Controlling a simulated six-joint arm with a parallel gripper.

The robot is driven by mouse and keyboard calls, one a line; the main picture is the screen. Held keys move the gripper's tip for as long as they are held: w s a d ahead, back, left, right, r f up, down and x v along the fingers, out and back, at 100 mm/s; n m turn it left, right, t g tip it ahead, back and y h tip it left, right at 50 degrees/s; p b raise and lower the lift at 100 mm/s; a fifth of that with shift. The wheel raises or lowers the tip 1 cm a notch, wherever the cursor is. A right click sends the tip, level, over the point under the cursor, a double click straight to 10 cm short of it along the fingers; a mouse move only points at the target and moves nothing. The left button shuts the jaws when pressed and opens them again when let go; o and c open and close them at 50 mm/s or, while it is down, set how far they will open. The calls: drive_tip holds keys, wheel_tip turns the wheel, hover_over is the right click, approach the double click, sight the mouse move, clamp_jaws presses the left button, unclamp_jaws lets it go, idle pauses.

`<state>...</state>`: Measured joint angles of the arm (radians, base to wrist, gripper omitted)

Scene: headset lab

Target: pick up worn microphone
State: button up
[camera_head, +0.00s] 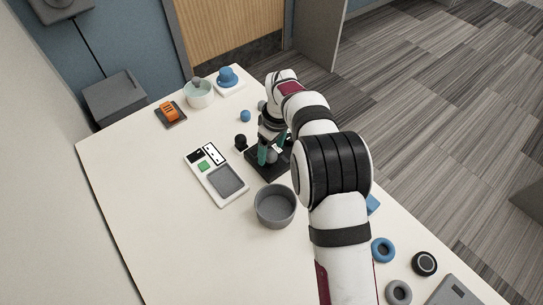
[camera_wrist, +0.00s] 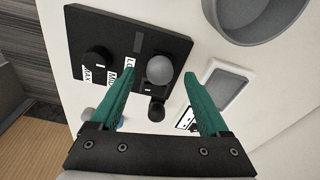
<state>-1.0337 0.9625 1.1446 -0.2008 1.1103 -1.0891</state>
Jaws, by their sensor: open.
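A round grey knob-like head (camera_wrist: 159,70) stands at the edge of a black panel (camera_wrist: 180,46); a small black piece (camera_wrist: 156,110) stands just beyond it. I cannot tell for sure which of them is the worn microphone. My gripper (camera_wrist: 160,76) is open, its two teal fingers on either side of the grey head in the wrist view, with gaps on both sides. In the head view my gripper (camera_head: 271,150) is over the panel (camera_head: 256,168), and the black piece (camera_head: 241,143) stands left of it. My arm hides part of the panel.
A grey bowl (camera_head: 275,207) and a white tray with a grey recess (camera_head: 228,181) are close by. A dial (camera_wrist: 98,60) with printed labels sits on the panel. An orange item (camera_head: 169,111), a lidded pot (camera_head: 199,93) and a blue item (camera_head: 228,77) stand farther back. The table's left front is clear.

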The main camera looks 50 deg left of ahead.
wheel_tip(320, 180, down, 2)
drive_tip(key=shift+a, duration=0.1)
clamp_jaws()
idle(0.4)
drive_tip(key=shift+r, duration=0.1)
drive_tip(key=r, duration=0.4)
drive_tip(key=shift+w+d+r, duration=0.15)
drive_tip(key=shift+d+r, duration=0.05)
drive_tip(key=w+d+r, duration=0.5)
drive_tip(key=d+r, duration=0.1)
drive_tip(key=d, duration=0.3)
drive_tip(key=shift+w+d+r, duration=0.25)
drive_tip(key=shift+w+d, duration=0.05)
drive_tip(key=shift+d, duration=0.05)
